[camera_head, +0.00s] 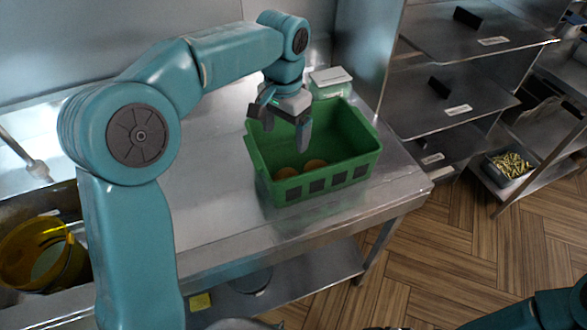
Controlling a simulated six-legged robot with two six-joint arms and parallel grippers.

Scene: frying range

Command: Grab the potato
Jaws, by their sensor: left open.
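Two brown, rounded potatoes lie at the bottom of a green crate (372,135), near its front left corner: one potato (285,173) at the left and another potato (314,165) to its right. The crate stands on the metal table. My left gripper (284,135) is open and empty, pointing down over the crate's left part. Its fingers are above the potatoes and look apart from them. A part of my right arm shows at the bottom right corner; its gripper cannot be made out.
A pale container with a white lid (330,80) stands behind the crate. A yellow see-through bucket (45,254) sits at the lower left. Metal shelves (455,95) rise at the right. The metal tabletop (215,180) left of the crate is clear.

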